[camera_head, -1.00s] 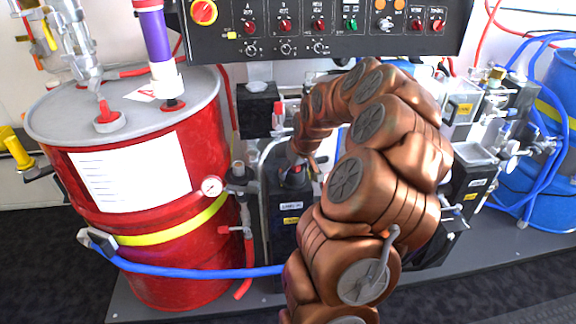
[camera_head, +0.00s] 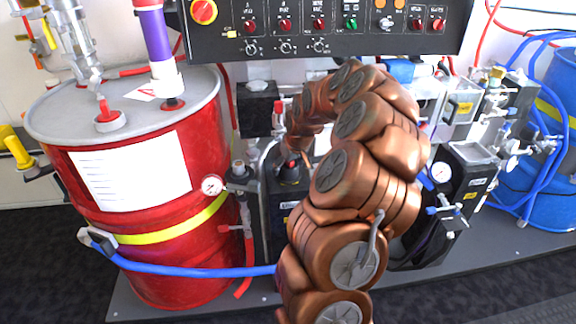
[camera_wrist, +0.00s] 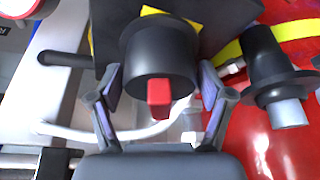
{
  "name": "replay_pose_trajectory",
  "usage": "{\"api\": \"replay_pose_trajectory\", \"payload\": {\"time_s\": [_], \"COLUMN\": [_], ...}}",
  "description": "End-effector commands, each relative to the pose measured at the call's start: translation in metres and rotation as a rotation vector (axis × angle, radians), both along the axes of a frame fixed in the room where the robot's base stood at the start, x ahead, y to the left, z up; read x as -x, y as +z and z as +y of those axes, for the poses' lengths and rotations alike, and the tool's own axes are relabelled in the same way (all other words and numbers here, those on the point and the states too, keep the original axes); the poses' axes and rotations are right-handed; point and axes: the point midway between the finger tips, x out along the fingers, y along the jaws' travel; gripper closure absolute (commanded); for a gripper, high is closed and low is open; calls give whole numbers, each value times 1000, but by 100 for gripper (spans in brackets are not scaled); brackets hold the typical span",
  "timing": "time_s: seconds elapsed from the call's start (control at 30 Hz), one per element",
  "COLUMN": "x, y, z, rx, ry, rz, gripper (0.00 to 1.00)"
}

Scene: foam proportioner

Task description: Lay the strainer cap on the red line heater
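A black round cap with a red tab, which I take for the strainer cap (camera_head: 289,173), shows in the head view on top of the black box-shaped line heater (camera_head: 283,220) beside the red drum. In the wrist view the cap (camera_wrist: 160,52) is centred over the heater's dark square top (camera_wrist: 215,22). My gripper (camera_wrist: 161,78) has its fingers spread on either side of the cap, with narrow gaps; it looks open. In the head view the gripper is mostly hidden by my arm. Whether the cap rests flat cannot be told.
The red drum (camera_head: 205,250) stands close on the left, with a gauge (camera_head: 212,186) and a black fitting with a grey stub (camera_wrist: 285,100) near the heater. The control panel (camera_head: 330,35) hangs above. Valves and a second line heater (camera_head: 470,185) lie to the right.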

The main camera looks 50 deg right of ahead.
Motion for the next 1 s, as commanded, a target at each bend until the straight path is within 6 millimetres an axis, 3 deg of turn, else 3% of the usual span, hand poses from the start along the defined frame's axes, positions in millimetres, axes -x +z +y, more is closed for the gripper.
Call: {"api": "replay_pose_trajectory", "payload": {"time_s": [0.13, 0.63, 0.87, 1.0], "x": [0, 1, 9, 18], "y": [0, 6, 29, 52], "z": [0, 0, 2, 4], "rx": [0, 0, 2, 3], "ry": [0, 0, -1, -1], "rz": [0, -1, -4, -3], "gripper": [4, 4, 4, 4]}}
